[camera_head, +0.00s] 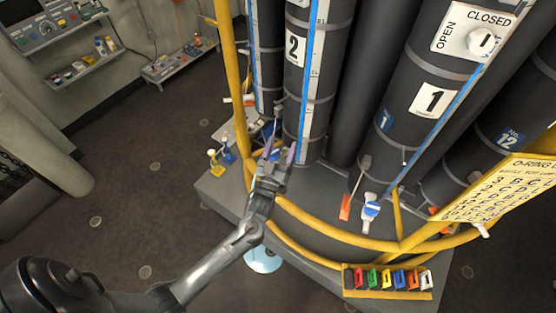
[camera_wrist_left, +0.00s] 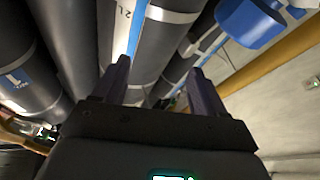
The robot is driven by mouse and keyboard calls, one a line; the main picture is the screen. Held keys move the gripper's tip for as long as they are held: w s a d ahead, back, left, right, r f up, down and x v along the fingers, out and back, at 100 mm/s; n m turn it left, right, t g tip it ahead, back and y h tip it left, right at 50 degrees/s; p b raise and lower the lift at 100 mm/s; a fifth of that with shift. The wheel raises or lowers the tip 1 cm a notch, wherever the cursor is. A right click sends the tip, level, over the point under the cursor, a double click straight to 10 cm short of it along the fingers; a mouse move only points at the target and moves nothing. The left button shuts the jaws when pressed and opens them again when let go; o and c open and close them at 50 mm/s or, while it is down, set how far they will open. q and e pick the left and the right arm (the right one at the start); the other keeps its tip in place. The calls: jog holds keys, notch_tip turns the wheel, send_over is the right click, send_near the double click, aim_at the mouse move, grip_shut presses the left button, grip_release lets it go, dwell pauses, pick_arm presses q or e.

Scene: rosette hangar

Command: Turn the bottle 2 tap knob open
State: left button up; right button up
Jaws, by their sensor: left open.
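Bottle 2 (camera_head: 296,84) is a tall dark cylinder with a white "2" label (camera_head: 294,49) and a blue level strip. My left gripper (camera_head: 278,152) is in front of its lower part, with the fingers apart and nothing visible between them. In the left wrist view, its two fingers (camera_wrist_left: 160,72) point at the dark cylinder with the blue strip (camera_wrist_left: 171,42). A blue rounded part (camera_wrist_left: 250,22) shows beyond the right finger; I cannot tell whether it is the tap knob. In the head view the knob of bottle 2 is not clearly visible. My right gripper is not in view.
Bottle 1 (camera_head: 432,98) stands to the right, with a white dial on an OPEN/CLOSED plate (camera_head: 474,27). A yellow rail (camera_head: 330,235) curves around the grey platform. Colored tags (camera_head: 388,279) sit on its front. Small bottles (camera_head: 214,160) stand at the platform's left.

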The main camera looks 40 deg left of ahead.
pick_arm(q)
notch_tip(320, 180, up, 5)
jog(key=w+m+t+h+b, duration=0.25)
jog(key=m+h, duration=0.35)
jog(key=h, duration=0.5)
jog(key=m+g+h+b, duration=1)
jog(key=g+b, duration=0.1)
jog(key=g, duration=0.1)
send_near(278, 152)
jog(key=x, duration=1)
jog(key=shift+f, duration=0.4)
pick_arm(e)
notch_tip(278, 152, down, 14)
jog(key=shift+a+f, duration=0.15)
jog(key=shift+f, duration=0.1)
